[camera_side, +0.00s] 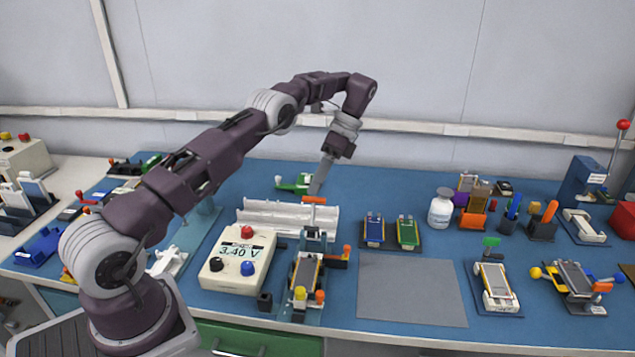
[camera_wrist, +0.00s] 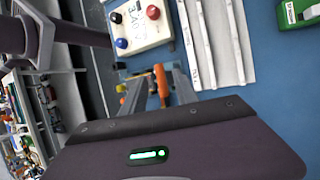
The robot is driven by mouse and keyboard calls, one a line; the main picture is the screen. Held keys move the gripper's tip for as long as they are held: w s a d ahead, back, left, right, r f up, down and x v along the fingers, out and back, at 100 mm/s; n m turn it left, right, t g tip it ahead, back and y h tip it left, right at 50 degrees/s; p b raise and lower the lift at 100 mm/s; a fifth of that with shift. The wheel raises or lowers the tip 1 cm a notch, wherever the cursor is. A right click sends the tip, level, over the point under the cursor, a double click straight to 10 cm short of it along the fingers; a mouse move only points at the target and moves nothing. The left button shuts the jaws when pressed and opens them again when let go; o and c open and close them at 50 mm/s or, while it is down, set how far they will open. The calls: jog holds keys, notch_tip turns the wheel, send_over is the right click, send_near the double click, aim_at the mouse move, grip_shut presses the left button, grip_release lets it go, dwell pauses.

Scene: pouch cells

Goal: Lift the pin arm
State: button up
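The test fixture (camera_side: 306,272) stands right of the voltage meter, with a pouch cell lying in it. An upright piece with an orange handle (camera_side: 314,200) rises at its back; I take this as the pin arm. My gripper (camera_side: 315,190) points down, its fingertips just above the orange handle in the side view. In the wrist view, my gripper's two fingers (camera_wrist: 158,90) are apart, with an orange handle (camera_wrist: 160,78) showing between them. Clear gaps show on both sides of the handle. The lower part of the fixture is mostly hidden there.
The meter (camera_side: 238,259) reads 3.40 V and stands close left of the fixture. A white ribbed tray (camera_side: 270,216) lies behind. A blue cell (camera_side: 374,230) and a green cell (camera_side: 408,232) stand right. The grey mat (camera_side: 412,290) is empty.

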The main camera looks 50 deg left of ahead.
jog(key=shift+r, duration=0.25)
jog(key=c, duration=0.3)
jog(key=r+t, duration=0.1)
jog(key=r, duration=0.1)
jog(key=d+r+t, duration=0.1)
jog(key=r, duration=0.1)
jog(key=s+d+r+t+y, duration=0.1)
jog(key=r, duration=0.1)
jog(key=shift+r+t, duration=0.3)
jog(key=shift+t, duration=0.1)
grip_shut()
jog(key=s+d+r+t, duration=0.3)
jog(key=s+d+t, duration=0.1)
jog(key=s+d, duration=0.15)
send_over(314, 207)
jog(key=s+d, duration=0.3)
jog(key=s, duration=0.1)
jog(key=s+d+x, duration=0.1)
jog(key=s+x, duration=0.1)
jog(key=x, duration=0.8)
jog(key=w, duration=0.1)
jog(key=w+a, duration=0.1)
jog(key=shift+w+f+n, duration=0.35)
jog(key=shift+f+n, duration=0.05)
jog(key=shift+w+a+f, duration=0.2)
jog(key=shift+w+a, duration=0.2)
jog(key=shift+a, duration=0.05)
